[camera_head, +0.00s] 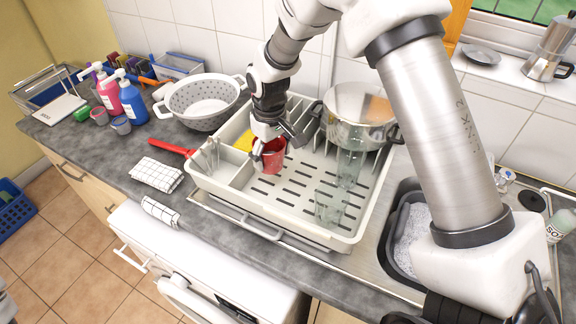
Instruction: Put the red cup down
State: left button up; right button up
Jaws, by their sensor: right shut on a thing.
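The red cup (271,160) is in the white dish rack (310,228), toward its left side, near the small left compartment. My right gripper (277,147) comes down from above and is shut on the cup. Its fingers hide part of the cup's rim. The cup looks about upright. I cannot tell whether its base touches the rack floor.
Clear glasses (329,206) stand in the rack to the right of the cup. A steel pot (358,112) sits behind them, and a white colander (203,100) is at the left. The soapy sink (411,235) is right of the rack. The slotted floor before the cup is bare.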

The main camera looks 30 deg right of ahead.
jog(key=shift+s+a+f+p, duration=0.4)
jog(key=shift+s+a+f, duration=0.2)
jog(key=shift+s+f, duration=0.3)
jog(key=f, duration=0.3)
jog(key=w+f+p, duration=0.1)
jog(key=shift+d+f, duration=0.3)
jog(key=shift+d, duration=0.1)
jog(key=shift+w+f, duration=0.15)
jog(key=shift+c, duration=0.6)
jog(key=shift+s+a+r, duration=0.15)
jog(key=shift+s+r, duration=0.05)
jog(key=shift+s, duration=0.1)
jog(key=shift+s+a, duration=0.1)
jog(key=o, duration=1.2)
jog(key=shift+f, duration=0.15)
jog(key=shift+c, duration=0.2)
jog(key=o, duration=0.3)
jog(key=shift+w+f, duration=0.15)
jog(key=shift+w, duration=0.1)
pick_arm(q)
jog(key=shift+s+a+r, duration=0.1)
jog(key=shift+s+r, duration=0.1)
jog(key=shift+r, duration=0.3)
jog(key=shift+s+a+r, duration=0.1)
jog(key=shift+s+r, duration=0.1)
jog(key=shift+r, duration=0.3)
